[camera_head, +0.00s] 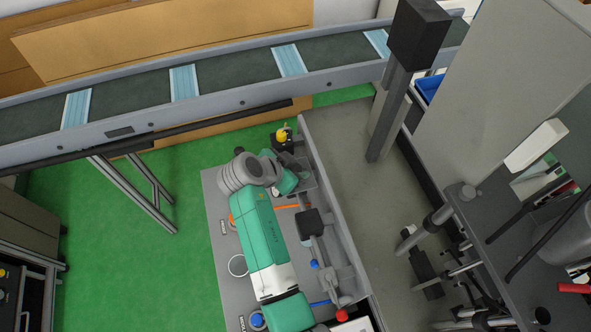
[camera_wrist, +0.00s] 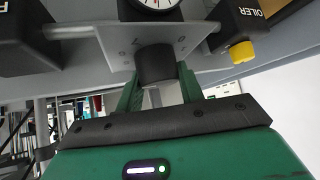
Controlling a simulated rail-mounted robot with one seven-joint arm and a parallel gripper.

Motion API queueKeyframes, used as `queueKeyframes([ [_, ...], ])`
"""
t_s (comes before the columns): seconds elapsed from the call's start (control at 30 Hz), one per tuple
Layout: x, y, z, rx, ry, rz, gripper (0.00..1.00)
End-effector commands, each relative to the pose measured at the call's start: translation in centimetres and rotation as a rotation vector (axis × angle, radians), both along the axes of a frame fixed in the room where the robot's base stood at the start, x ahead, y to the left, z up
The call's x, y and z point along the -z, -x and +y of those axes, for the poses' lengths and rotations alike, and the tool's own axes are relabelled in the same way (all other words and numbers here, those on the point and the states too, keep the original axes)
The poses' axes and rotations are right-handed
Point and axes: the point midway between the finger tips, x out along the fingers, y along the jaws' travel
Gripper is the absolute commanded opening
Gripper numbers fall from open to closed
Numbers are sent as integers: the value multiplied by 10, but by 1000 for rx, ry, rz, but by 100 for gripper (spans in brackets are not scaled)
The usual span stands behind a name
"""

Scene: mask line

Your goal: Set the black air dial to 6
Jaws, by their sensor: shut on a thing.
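The black air dial (camera_wrist: 156,66) is a round black knob under a grey bracket plate (camera_wrist: 120,40) in the wrist view. My gripper (camera_wrist: 157,84) is shut on the dial, with a green finger on each side of it. The gauge (camera_wrist: 157,3) beyond the plate is cut off by the top edge, so its reading cannot be told. No numbers on the dial are readable. In the head view, my gripper (camera_head: 290,182) is at the air unit by the panel's upper edge, and my arm hides the dial.
A black oiler (camera_wrist: 243,18) with a yellow cap (camera_wrist: 241,52) is close on the right, and another black block (camera_wrist: 22,35) is on the left. In the head view, a conveyor (camera_head: 230,87) carries blue masks. Green floor (camera_head: 120,255) lies open to the left.

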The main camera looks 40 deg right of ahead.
Motion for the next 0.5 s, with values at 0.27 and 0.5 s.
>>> queueKeyframes([
  [0.27, 4, 1, 1, 10, -6, 2, 15],
  [0.5, 4, 1, 1, 8, -6, 2, 45],
])
